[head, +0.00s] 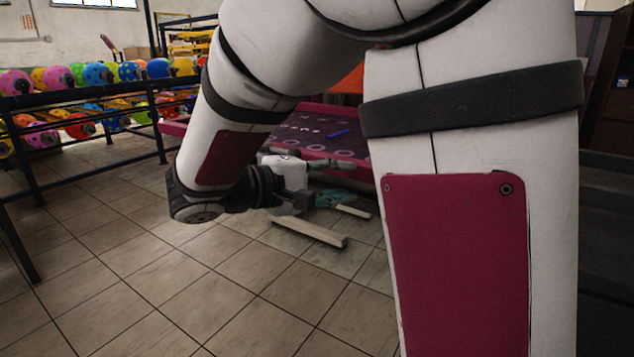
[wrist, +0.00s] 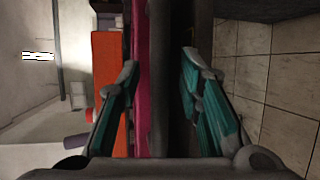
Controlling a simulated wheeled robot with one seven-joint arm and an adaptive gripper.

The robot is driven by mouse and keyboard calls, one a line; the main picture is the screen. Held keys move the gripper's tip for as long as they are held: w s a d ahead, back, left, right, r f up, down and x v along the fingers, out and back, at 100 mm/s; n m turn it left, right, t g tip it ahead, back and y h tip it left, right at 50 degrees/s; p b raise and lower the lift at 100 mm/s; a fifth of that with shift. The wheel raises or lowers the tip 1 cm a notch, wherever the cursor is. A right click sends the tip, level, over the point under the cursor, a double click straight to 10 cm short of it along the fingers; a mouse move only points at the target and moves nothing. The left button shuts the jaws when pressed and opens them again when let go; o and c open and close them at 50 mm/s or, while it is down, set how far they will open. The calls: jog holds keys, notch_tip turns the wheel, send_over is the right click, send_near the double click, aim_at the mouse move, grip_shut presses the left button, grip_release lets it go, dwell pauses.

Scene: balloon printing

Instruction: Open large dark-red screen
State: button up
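The large dark-red screen (head: 308,128) lies about flat behind my arm, its dark purple face with pale round marks upward. My arm hides much of it. My gripper (head: 345,180) is at its front edge, partly blurred, with one finger near edge height and one lower. In the wrist view my gripper (wrist: 160,60) is open, its two teal-padded fingers wide apart. The screen's magenta edge (wrist: 142,40) runs between them, closer to the left finger, beside a dark band. Whether a finger touches the edge I cannot tell.
A blue pen-like object (head: 338,134) lies on the screen. A pale bar (head: 310,232) sticks out low beneath the gripper. Racks of colourful balls or balloons (head: 100,74) stand at the left. An orange panel (wrist: 104,75) shows in the wrist view. The tiled floor (head: 170,285) in front is clear.

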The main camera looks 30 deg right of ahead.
jog(key=shift+c, duration=0.5)
grip_shut()
jog(key=shift+r, duration=0.1)
